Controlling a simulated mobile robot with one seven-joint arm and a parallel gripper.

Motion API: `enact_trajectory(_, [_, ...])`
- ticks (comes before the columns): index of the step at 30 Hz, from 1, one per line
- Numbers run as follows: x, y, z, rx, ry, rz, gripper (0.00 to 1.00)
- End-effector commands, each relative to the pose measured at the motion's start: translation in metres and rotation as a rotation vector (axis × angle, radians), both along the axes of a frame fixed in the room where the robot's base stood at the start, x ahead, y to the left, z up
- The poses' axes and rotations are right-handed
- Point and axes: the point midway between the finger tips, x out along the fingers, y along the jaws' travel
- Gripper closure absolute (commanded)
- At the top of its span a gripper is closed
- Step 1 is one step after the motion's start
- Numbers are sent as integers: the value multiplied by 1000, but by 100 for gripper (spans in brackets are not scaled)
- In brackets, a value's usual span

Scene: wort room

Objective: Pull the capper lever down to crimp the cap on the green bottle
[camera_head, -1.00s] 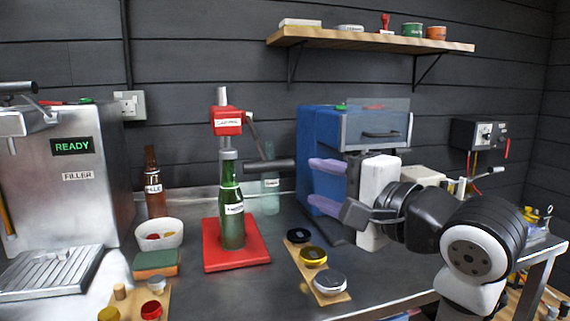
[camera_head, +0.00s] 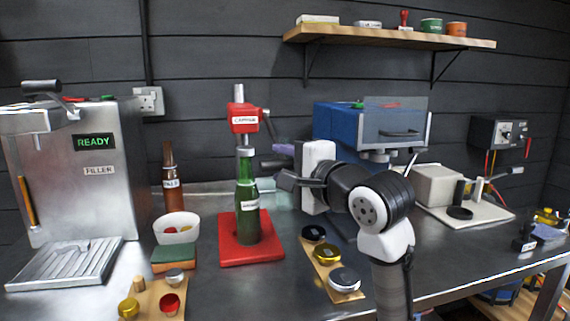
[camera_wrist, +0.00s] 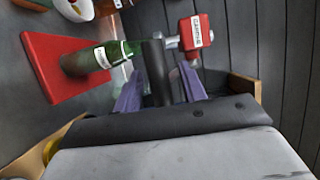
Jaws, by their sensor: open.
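The green bottle (camera_head: 247,215) stands upright on the red base (camera_head: 262,250) of the capper, under its red head (camera_head: 243,120). The capper lever (camera_head: 271,128) slants down to the right from the head and ends in a dark handle (camera_head: 269,163). My gripper (camera_head: 279,166) is open just right of the bottle, at the handle. In the wrist view the dark handle (camera_wrist: 155,72) runs between the purple fingers of my gripper (camera_wrist: 160,92), with a gap to each finger. The handle's near end is hidden by my gripper body.
A steel filler (camera_head: 80,180) showing READY stands left. A brown bottle (camera_head: 170,178), a white bowl (camera_head: 158,232) and a sponge (camera_head: 172,258) are left of the capper. A wooden board (camera_head: 319,262) with caps lies in front right. A blue machine (camera_head: 337,125) stands behind my arm.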

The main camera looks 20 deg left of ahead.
Motion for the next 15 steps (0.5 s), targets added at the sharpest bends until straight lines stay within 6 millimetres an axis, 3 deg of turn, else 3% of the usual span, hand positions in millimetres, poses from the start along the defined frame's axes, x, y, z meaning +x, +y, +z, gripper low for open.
enact_trajectory(6, [0, 0, 0, 0, 0, 0, 61])
enact_trajectory(15, [0, 0, -1, 0, 1, 0, 100])
